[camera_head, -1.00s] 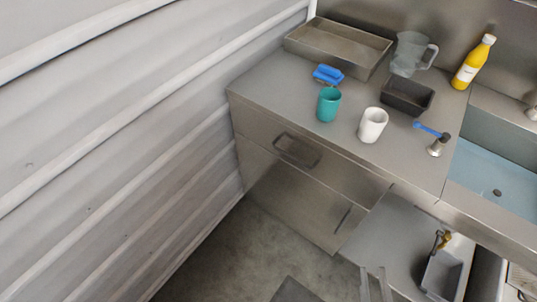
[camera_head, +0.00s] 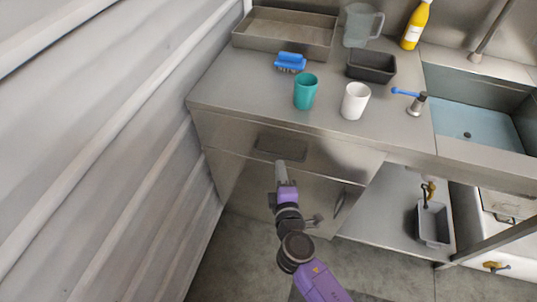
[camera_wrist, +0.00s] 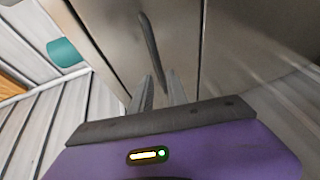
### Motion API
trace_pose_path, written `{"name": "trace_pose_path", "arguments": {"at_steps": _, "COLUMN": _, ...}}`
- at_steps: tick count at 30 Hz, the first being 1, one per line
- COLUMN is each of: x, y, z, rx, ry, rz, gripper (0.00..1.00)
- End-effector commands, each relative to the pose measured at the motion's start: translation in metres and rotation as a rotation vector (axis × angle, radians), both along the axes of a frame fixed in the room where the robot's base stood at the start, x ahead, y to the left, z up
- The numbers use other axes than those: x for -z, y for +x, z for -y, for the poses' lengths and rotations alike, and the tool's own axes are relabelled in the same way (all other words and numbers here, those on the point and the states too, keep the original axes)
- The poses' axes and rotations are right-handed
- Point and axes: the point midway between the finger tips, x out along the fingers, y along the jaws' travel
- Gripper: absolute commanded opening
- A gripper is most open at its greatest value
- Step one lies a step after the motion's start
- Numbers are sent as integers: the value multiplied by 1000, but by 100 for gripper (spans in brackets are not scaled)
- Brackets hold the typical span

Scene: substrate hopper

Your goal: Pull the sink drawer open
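The sink drawer (camera_head: 225,132) is a flat steel front under the counter and looks flush with the cabinet. Its dark handle (camera_head: 280,148) is on the drawer front; in the wrist view the handle (camera_wrist: 149,38) is a dark bar on the steel panel. My gripper (camera_head: 281,164) is just in front of and below the handle in the head view. In the wrist view the two fingers of my gripper (camera_wrist: 160,76) stand apart, with the handle's near end close to the gap between their tips. I cannot tell whether they touch it. Nothing is held.
On the counter (camera_head: 235,88) stand a teal cup (camera_head: 305,92), a white cup (camera_head: 355,101), a blue brush (camera_head: 290,62), a dark tray (camera_head: 371,66) and a steel pan (camera_head: 285,32). A corrugated wall (camera_head: 90,150) is close on the left. A lower cabinet handle (camera_head: 339,203) is nearby.

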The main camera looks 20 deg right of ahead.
Motion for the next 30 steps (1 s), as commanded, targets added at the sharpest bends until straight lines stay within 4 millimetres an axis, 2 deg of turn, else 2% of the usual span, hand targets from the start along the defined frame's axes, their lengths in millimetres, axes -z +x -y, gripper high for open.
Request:
{"name": "trace_pose_path", "arguments": {"at_steps": 6, "x": 4, "y": 34, "z": 7, "rx": -1, "ry": 4, "rz": 3, "gripper": 20}}
{"name": "trace_pose_path", "arguments": {"at_steps": 12, "x": 9, "y": 57, "z": 13, "rx": -1, "ry": 5, "rz": 3, "gripper": 20}}
{"name": "trace_pose_path", "arguments": {"at_steps": 17, "x": 11, "y": 66, "z": 15, "rx": -2, "ry": 5, "rz": 2, "gripper": 20}}
{"name": "trace_pose_path", "arguments": {"at_steps": 24, "x": 11, "y": 66, "z": 15, "rx": -2, "ry": 5, "rz": 1, "gripper": 20}}
{"name": "trace_pose_path", "arguments": {"at_steps": 25, "x": 11, "y": 66, "z": 15, "rx": -2, "ry": 5, "rz": 1, "gripper": 18}}
{"name": "trace_pose_path", "arguments": {"at_steps": 28, "x": 11, "y": 66, "z": 15, "rx": -2, "ry": 5, "rz": 1, "gripper": 0}}
{"name": "trace_pose_path", "arguments": {"at_steps": 30, "x": 12, "y": 66, "z": 15, "rx": -2, "ry": 5, "rz": 1, "gripper": 0}}
